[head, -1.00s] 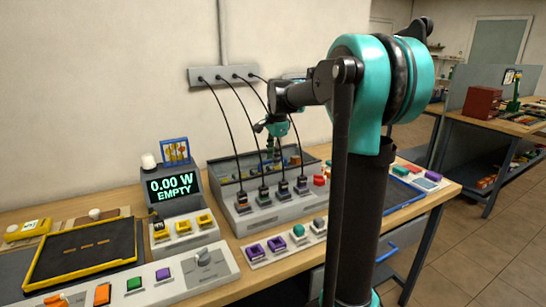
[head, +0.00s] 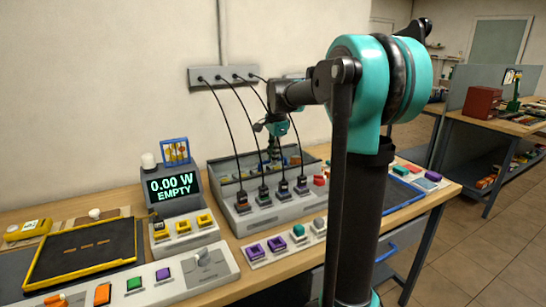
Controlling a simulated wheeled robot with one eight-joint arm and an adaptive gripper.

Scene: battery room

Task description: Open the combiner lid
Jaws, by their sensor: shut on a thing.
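The combiner (head: 245,223) is a grey box on the wooden bench, in the middle of the head view. Several black cables run down to plugs along its front top. Its lid (head: 225,172) is a dark, see-through panel behind the plugs, with coloured parts showing through or inside. My gripper (head: 274,161) is small in this view, low at the lid, pointing down and shut on it. The exact grip point is too small and partly hidden to make out.
A display (head: 172,187) reading 0.00 W EMPTY stands left of the combiner. A yellow-edged black tray (head: 80,250) and a button panel (head: 190,278) lie at the front left. Purple and grey pieces sit in a strip (head: 262,262) before the combiner. The cables hang close to my gripper.

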